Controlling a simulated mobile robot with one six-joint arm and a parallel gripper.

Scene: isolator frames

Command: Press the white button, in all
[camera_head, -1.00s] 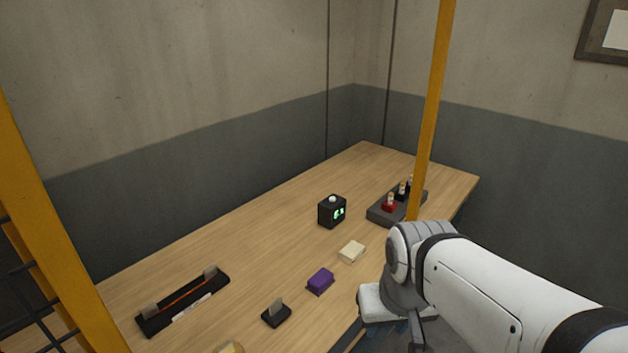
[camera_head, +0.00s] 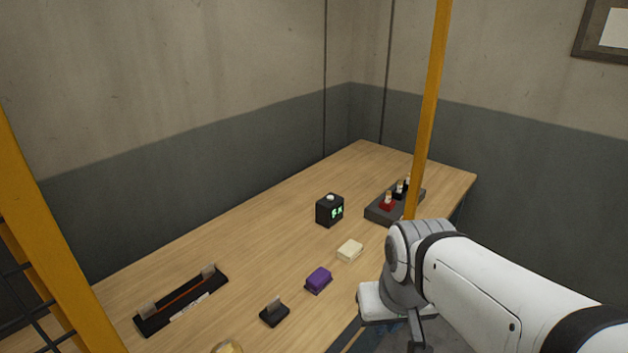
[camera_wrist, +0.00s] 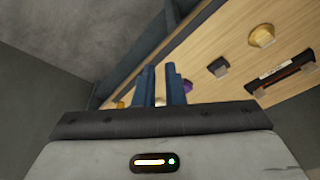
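The white button (camera_head: 330,197) sits on top of a small black box (camera_head: 325,212) on the wooden table. A green-lit display (camera_head: 337,212) is on the box's side face; its characters are too small to read surely. The button stands clear, with nothing touching it. My gripper is mostly hidden behind my white arm in the head view, low and off the table's front edge. In the wrist view, the two blue fingers of my gripper (camera_wrist: 161,86) stand apart with a narrow gap. I see nothing held between them.
A yellow post (camera_head: 428,110) rises near the right side.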

